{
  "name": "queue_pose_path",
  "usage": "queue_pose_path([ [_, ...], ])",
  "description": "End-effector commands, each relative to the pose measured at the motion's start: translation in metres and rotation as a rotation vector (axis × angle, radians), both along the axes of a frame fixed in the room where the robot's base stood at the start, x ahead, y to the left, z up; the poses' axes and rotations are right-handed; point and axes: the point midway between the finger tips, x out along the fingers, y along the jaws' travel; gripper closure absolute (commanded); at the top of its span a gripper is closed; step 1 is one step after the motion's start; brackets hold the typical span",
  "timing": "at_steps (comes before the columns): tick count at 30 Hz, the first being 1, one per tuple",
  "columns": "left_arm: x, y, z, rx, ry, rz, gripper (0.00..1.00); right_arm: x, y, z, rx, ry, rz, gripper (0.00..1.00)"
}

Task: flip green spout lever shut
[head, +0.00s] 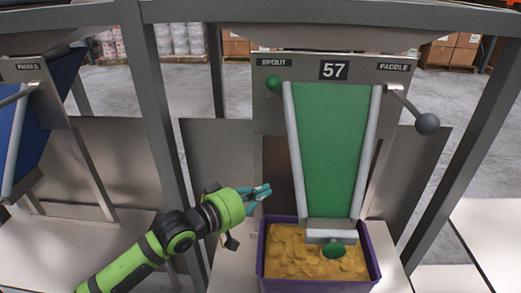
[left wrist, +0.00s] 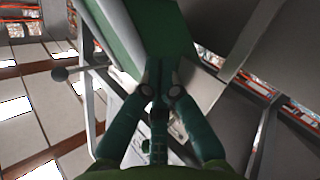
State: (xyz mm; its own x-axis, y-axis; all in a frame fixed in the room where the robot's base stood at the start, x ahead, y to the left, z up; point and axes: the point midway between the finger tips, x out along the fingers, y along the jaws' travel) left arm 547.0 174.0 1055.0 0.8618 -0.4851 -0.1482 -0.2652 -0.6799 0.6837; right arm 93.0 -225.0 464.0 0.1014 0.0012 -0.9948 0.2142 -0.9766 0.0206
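A green ball knob (head: 274,83) sits below the SPOUT label at the upper left of the station marked 57. A second green knob (head: 334,250) sits at the front of the metal spout (head: 330,231), at the foot of the green chute (head: 331,140). I cannot tell from the labels alone which is the spout lever. My left gripper (head: 264,191) is left of the chute, above the bin's back left corner, apart from both knobs. In the left wrist view its fingers (left wrist: 163,82) are together with nothing visible between them. My right gripper is out of view.
A purple bin (head: 262,262) of yellow-brown material stands under the spout. A paddle lever with a grey ball (head: 428,124) sticks out at the right. Grey frame posts (head: 157,110) stand left and right. Another station with a blue chute (head: 38,120) is at the left.

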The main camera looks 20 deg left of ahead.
Motion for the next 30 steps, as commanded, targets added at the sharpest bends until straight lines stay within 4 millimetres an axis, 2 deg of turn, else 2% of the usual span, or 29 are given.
queue_pose_path([
  [1, 0.015, 0.012, 0.034, -0.081, -0.052, 0.001, 1.0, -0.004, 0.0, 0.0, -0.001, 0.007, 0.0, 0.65],
  [6, 0.039, 0.05, 0.134, -0.384, -0.178, -0.018, 1.0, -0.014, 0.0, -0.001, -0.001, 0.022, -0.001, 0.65],
  [9, 0.043, 0.071, 0.177, -0.51, -0.235, -0.032, 1.0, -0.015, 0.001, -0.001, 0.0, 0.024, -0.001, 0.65],
  [12, 0.043, 0.085, 0.205, -0.592, -0.271, -0.045, 1.0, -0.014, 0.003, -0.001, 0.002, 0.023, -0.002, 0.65],
  [16, 0.042, 0.093, 0.22, -0.637, -0.29, -0.055, 1.0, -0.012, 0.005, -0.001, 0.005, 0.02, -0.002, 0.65],
  [26, 0.042, 0.093, 0.221, -0.64, -0.292, -0.056, 1.0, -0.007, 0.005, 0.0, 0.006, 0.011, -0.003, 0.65],
  [30, 0.049, 0.09, 0.227, -0.641, -0.293, -0.054, 1.0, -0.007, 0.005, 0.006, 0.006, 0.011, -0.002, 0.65],
])
